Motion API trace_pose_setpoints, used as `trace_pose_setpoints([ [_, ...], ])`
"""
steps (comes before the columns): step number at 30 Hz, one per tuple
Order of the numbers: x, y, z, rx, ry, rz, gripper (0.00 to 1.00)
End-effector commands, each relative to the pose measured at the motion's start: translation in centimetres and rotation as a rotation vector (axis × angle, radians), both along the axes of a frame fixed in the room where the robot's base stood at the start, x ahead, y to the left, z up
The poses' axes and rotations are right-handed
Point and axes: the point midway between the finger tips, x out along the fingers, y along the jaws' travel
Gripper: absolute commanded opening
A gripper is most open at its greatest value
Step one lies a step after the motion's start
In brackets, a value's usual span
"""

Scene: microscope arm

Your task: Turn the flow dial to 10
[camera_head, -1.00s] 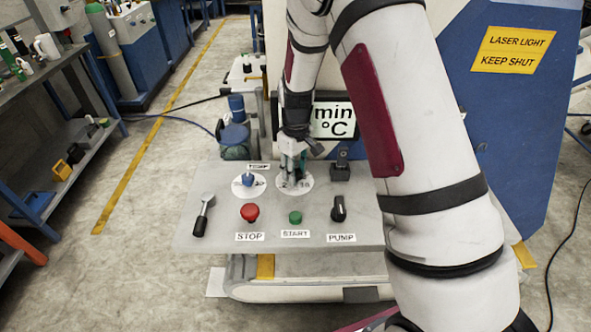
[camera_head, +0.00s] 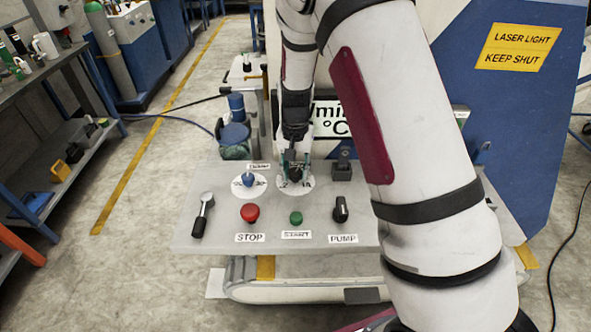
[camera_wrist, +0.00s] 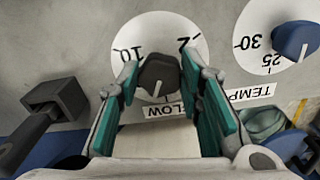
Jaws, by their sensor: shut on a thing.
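The flow dial is a dark knob (camera_wrist: 158,73) on a white round scale plate (camera_wrist: 151,28). In the wrist view a "10" shows at the plate's left and a "2" at its upper right. The knob's short white line points down and slightly left in that view, away from the 10. My gripper (camera_wrist: 158,82) is shut on the knob, one teal finger on each side. In the head view my gripper (camera_head: 296,170) reaches down over the dial on the grey panel. Part of the FLOW label is hidden by a finger.
The blue temperature knob (camera_head: 248,179) is close on the left. A red STOP button (camera_head: 250,213), green START button (camera_head: 296,217) and black PUMP knob (camera_head: 340,210) lie in front. A lever (camera_head: 203,214) is at the panel's left, a black block (camera_head: 342,171) right of the dial.

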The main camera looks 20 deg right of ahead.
Motion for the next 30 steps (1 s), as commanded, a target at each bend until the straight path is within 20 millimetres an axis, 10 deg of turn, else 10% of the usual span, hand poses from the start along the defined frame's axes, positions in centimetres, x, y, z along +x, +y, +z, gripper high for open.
trace_pose_setpoints([
  [30, 0.32, 0.28, -0.01, 0.0, 0.0, -0.965, 0.06],
])
